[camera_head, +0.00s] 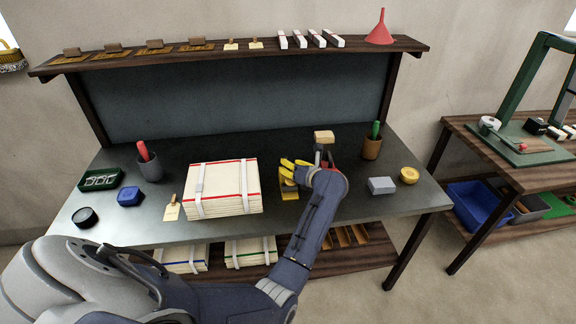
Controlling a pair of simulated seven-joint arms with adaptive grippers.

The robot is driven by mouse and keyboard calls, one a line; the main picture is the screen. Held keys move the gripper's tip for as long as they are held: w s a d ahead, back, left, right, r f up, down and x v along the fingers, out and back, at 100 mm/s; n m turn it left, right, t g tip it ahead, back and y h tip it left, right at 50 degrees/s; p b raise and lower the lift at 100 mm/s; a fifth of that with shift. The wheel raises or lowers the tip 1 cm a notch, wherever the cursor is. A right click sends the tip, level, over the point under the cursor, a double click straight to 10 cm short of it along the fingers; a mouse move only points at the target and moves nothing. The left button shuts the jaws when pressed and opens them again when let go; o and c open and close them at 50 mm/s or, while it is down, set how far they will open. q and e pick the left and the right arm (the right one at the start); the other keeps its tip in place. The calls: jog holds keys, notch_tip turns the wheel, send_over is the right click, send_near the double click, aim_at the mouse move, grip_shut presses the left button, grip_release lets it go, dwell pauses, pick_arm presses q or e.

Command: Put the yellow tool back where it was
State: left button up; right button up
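My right gripper is not in view.
A red-edged paper stack (222,187) lies left of the gripper. A tan-topped block (323,137), a brown cup (372,146), a grey block (382,185) and a yellow round object (409,174) stand around the right. A shelf (240,51) runs above.

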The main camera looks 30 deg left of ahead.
pick_arm(q)
jog(key=shift+v, duration=2.55)
